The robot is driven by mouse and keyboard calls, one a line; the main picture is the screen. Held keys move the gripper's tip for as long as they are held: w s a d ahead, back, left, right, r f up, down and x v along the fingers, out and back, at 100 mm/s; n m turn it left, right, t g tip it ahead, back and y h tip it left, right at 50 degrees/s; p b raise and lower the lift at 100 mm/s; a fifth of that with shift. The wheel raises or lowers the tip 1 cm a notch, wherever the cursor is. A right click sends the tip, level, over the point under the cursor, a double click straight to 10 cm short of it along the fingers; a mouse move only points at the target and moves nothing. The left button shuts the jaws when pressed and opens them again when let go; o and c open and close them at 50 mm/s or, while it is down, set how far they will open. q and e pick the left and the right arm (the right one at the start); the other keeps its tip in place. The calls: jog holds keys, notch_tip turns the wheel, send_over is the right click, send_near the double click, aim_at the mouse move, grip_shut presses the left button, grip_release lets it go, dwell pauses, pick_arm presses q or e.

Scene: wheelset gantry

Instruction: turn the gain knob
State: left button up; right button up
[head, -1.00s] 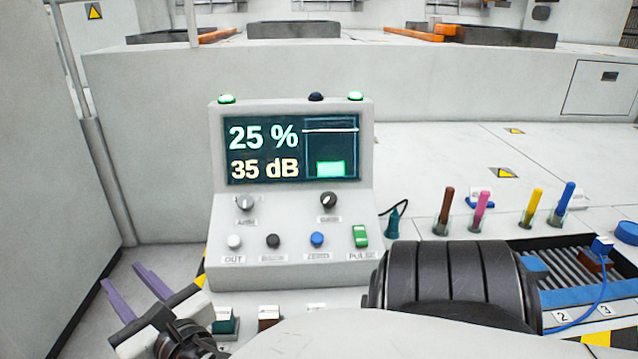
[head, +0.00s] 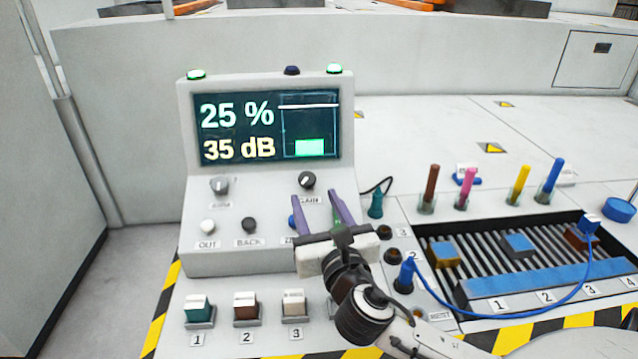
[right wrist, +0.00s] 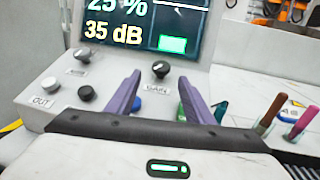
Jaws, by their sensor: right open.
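The gain knob (head: 307,180) is a small dark round knob with a light pointer mark, on the console (head: 220,260) under the screen's right side. The screen (head: 238,130) reads 25 % and 35 dB. My right gripper (head: 316,197) is open and empty, its purple fingers pointing up at the console, just below the knob in the head view. In the right wrist view, the gain knob (right wrist: 160,68) appears between the two fingertips and apart from them. The GAIN label is partly covered by a finger in the head view. My left gripper is not in view.
A similar knob (head: 219,186) sits to the left. OUT (head: 208,226) and BACK (head: 249,225) buttons are below; a blue button is mostly hidden behind my gripper. Colored pens (head: 467,185) in holders and a roller tray (head: 490,290) lie to the right.

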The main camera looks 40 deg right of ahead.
aim_at(309, 185)
jog(key=x, duration=0.6)
jog(key=shift+w+d, duration=0.25)
jog(key=c, duration=1)
